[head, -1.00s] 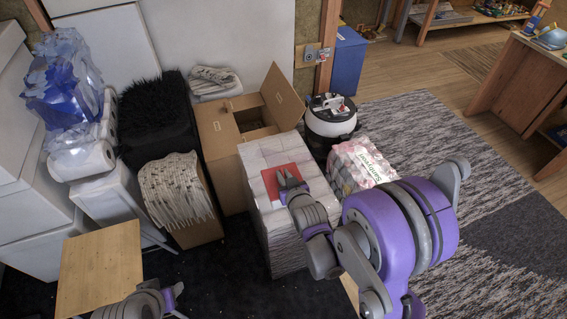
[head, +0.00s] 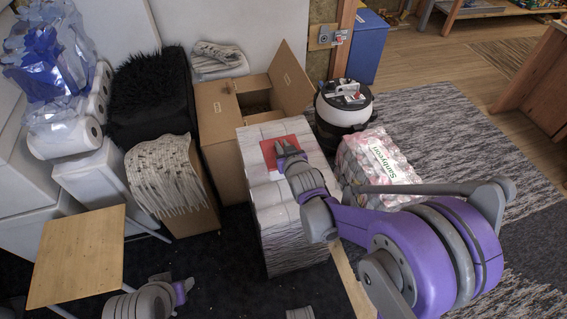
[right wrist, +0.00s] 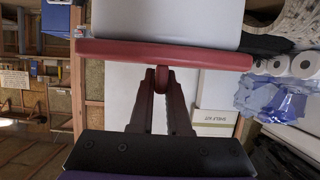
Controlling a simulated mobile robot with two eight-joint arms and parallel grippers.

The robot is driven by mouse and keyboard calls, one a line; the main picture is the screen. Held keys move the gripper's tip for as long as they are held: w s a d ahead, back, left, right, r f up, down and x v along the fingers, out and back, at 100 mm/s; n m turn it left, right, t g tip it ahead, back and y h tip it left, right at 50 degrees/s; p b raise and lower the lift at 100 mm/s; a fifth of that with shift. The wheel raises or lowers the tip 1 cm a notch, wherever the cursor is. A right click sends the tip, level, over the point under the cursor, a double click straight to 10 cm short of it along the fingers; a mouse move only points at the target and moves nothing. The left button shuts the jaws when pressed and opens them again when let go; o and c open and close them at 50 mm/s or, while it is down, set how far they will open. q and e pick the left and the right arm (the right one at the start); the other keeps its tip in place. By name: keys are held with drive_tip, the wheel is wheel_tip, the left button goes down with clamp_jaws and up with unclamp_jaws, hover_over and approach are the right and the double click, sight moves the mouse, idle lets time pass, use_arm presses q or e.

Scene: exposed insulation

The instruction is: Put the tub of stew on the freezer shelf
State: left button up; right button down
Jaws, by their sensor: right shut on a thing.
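A flat square red lid (head: 269,155) shows in the head view in front of the white stack's top. In the right wrist view the red lid (right wrist: 200,54) is seen edge-on, with a smooth white tub body (right wrist: 165,22) against its far side. My right gripper (head: 287,148) is shut on the lid's small red knob, and its fingers (right wrist: 162,95) meet there in the wrist view. The head view does not clearly show the tub's body. My left gripper (head: 172,286) is low at the left; its jaw gap is unclear. I cannot tell which white surface is the freezer.
A white wrapped stack (head: 290,235) stands below the right gripper, with an open cardboard box (head: 222,130) behind it. A round vacuum (head: 343,110) and a wrapped pack (head: 375,165) are to its right. A wooden stool (head: 80,255) is left. A labelled white panel (right wrist: 222,125) shows in the wrist view.

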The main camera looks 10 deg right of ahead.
drive_tip(key=shift+f+b, duration=0.6)
drive_tip(key=shift+f, duration=2.7)
drive_tip(key=shift+f, duration=0.15)
drive_tip(key=c, duration=1.3)
unclamp_jaws()
drive_tip(key=shift+f, duration=0.15)
drive_tip(key=o, duration=0.4)
drive_tip(key=shift+s+r, duration=0.2)
drive_tip(key=shift+r, duration=0.25)
drive_tip(key=p+v, duration=0.1)
drive_tip(key=v, duration=1)
drive_tip(key=shift+s+d+r, duration=0.1)
drive_tip(key=shift+s, duration=0.25)
